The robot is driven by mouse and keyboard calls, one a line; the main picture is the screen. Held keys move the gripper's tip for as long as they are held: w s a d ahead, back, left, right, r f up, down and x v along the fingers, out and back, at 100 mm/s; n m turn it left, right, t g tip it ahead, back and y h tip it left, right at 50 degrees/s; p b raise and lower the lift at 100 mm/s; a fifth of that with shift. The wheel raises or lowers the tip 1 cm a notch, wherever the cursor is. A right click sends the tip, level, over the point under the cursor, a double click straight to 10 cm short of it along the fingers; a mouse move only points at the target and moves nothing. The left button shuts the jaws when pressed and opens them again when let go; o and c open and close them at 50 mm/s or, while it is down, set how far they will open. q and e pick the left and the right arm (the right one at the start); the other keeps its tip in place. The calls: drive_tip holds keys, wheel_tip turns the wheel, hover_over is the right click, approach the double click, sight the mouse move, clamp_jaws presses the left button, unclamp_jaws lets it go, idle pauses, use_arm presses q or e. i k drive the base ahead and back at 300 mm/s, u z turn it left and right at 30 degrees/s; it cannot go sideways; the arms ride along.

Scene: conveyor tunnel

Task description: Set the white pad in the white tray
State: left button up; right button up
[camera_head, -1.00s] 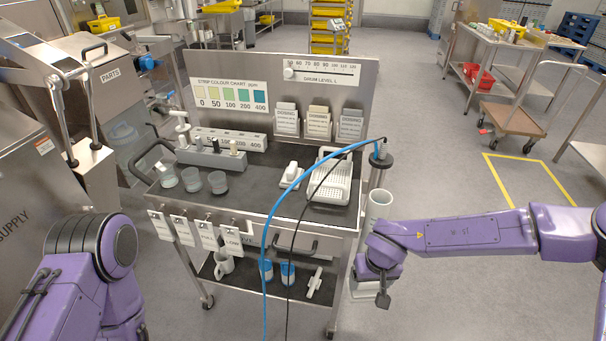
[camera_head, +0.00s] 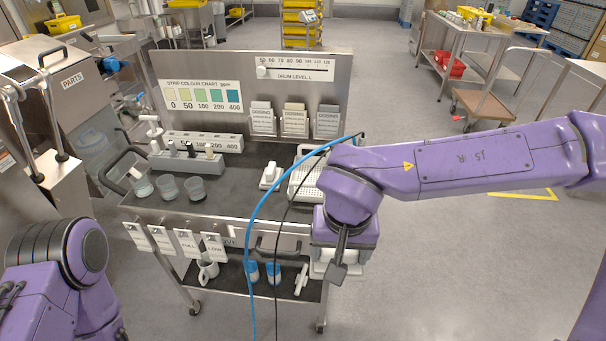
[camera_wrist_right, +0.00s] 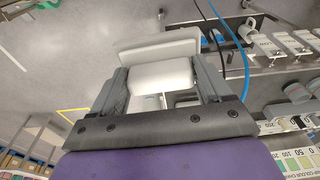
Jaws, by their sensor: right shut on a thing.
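The white tray (camera_head: 301,186), with a slotted floor, rests on the dark top of the steel cart in the head view. My right forearm hides its right part. My right gripper (camera_wrist_right: 161,82) is shut on the white pad (camera_wrist_right: 160,73), a pale block with a wider flat white part beyond the fingers. In the head view the pad (camera_head: 322,268) shows partly below my right wrist, in front of the cart's front right edge, nearer than the tray and apart from it. Only my purple left arm shows at the left; its gripper is out of view.
A small white handled item (camera_head: 269,176) lies just left of the tray. Blue and black cables (camera_head: 255,205) loop past the tray. A backboard (camera_head: 250,70) rises behind. Hanging tags line the front edge.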

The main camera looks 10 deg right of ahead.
sight(312, 180)
drive_tip(key=i, duration=0.85)
drive_tip(key=z, duration=0.05)
